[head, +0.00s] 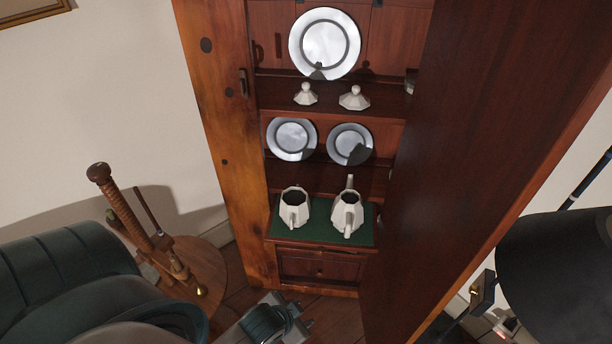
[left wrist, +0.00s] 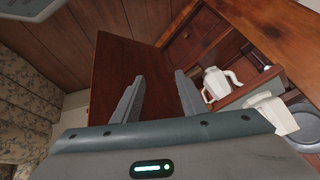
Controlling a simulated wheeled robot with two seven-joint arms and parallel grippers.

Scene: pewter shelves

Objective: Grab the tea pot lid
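Two small white faceted lids with knobs, the left lid (head: 306,95) and the right lid (head: 354,99), sit apart on the upper cabinet shelf. Below them, a white pitcher-like pot (head: 294,209) and a white teapot (head: 347,212) stand without lids on a green mat (head: 318,234). White pots also show at the right of the left wrist view (left wrist: 215,84). My left gripper (head: 292,313) is low in front of the cabinet, well below the lids. Its fingers are apart and empty in the left wrist view (left wrist: 158,77). My right gripper is out of view.
Pewter plates lean behind the lids (head: 325,43) and on the middle shelf (head: 292,139). An open wooden door (head: 500,120) bounds the cabinet's right side. A round wooden stand (head: 205,262) with a spindle is at the left. A black lampshade-like shape (head: 560,265) is at the right.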

